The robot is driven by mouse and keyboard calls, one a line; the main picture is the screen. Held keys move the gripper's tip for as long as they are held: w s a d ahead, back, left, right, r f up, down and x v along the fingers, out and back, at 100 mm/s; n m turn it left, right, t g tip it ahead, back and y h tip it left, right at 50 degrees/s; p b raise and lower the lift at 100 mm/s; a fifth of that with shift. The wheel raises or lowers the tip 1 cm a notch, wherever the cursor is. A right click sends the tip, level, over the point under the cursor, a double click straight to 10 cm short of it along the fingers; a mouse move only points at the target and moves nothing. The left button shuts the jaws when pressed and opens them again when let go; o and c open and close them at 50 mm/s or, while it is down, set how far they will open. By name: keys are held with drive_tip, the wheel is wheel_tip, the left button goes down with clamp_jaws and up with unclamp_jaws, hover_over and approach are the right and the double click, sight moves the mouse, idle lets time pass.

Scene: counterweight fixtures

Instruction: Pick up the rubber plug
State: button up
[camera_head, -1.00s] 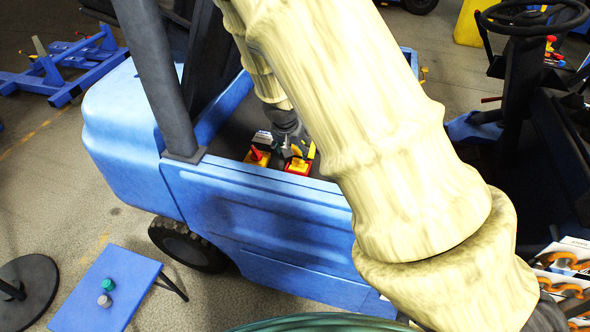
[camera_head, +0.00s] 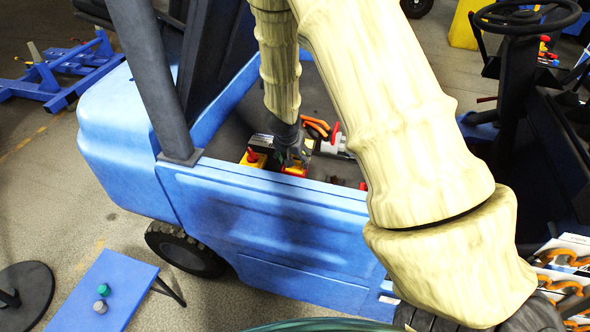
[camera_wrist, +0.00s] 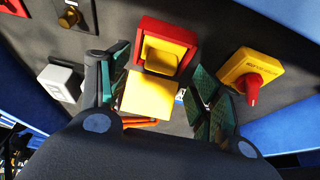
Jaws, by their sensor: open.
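My gripper (camera_wrist: 155,92) is open in the wrist view, with a dark teal-padded finger on each side. Between and just beyond the fingers is a red square frame (camera_wrist: 148,28) with a yellow block (camera_wrist: 160,60) in it. A flat yellow flap (camera_wrist: 148,95) extends from it towards my palm. I cannot tell which part, if any, is the rubber plug. Contact with the fingers is not visible. In the head view my gripper (camera_head: 292,152) is over the blue truck's dark deck and covers most of the red-yellow fixture (camera_head: 295,170).
A yellow box with a red knob (camera_wrist: 250,75) stands right of the fingers; a grey-white box (camera_wrist: 62,83) stands left. Orange-handled pliers (camera_head: 316,128) lie close by on the deck. The truck's blue side wall (camera_head: 260,215) rises in front. A blue stool (camera_head: 115,285) holds green and grey pieces.

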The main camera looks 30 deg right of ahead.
sight(295, 167)
drive_tip(key=shift+x, duration=2.05)
drive_tip(key=shift+w+r, duration=0.1)
drive_tip(key=shift+w, duration=0.1)
drive_tip(key=shift+c, duration=0.4)
drive_tip(key=c, duration=0.8)
